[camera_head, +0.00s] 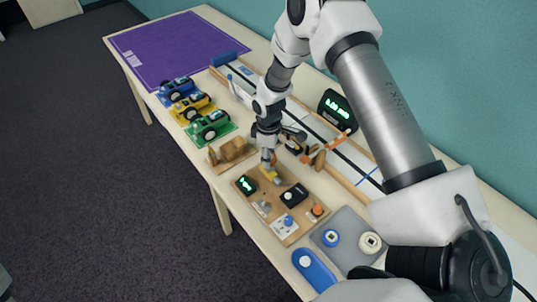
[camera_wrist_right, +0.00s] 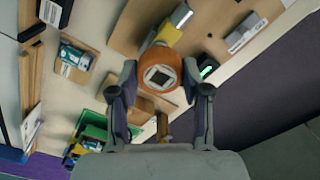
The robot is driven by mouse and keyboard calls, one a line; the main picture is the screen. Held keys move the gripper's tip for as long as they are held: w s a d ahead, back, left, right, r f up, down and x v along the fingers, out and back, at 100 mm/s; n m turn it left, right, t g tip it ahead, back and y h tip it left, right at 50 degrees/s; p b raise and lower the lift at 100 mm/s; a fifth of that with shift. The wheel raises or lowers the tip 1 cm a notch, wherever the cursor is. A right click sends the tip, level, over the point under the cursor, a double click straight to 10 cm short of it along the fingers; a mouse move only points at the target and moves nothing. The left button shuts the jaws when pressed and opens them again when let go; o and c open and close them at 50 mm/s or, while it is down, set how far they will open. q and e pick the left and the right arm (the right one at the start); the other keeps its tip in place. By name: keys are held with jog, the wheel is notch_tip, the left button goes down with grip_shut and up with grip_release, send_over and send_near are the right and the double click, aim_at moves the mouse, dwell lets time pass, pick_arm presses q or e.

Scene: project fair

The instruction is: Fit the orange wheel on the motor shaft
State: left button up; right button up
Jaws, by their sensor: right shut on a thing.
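My right gripper (camera_head: 268,160) is over the wooden board (camera_head: 240,204), close to the yellow motor (camera_head: 270,174). In the right wrist view my right gripper (camera_wrist_right: 160,100) is shut on the orange wheel (camera_wrist_right: 148,97), with one finger on each side. The wheel's pale hub with a dark square centre faces the camera. The yellow motor (camera_wrist_right: 168,34) shows just beyond the wheel and partly behind it. The shaft is hidden, so I cannot tell whether the wheel is on it. In the head view the wheel cannot be made out. My left gripper is not in view.
Blue, yellow and green cars (camera_head: 210,125) stand left of the arm. A lit display (camera_head: 338,108) stands behind. The purple mat (camera_head: 180,50) is clear.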

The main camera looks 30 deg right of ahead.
jog(key=shift+w+f, duration=0.15)
jog(key=shift+f+b, duration=0.8)
jog(key=shift+f, duration=0.7)
dwell(1.9)
jog(key=o, duration=1.3)
jog(key=shift+r, duration=0.1)
notch_tip(320, 180, up, 8)
jog(key=p, duration=0.6)
jog(key=shift+f, duration=0.2)
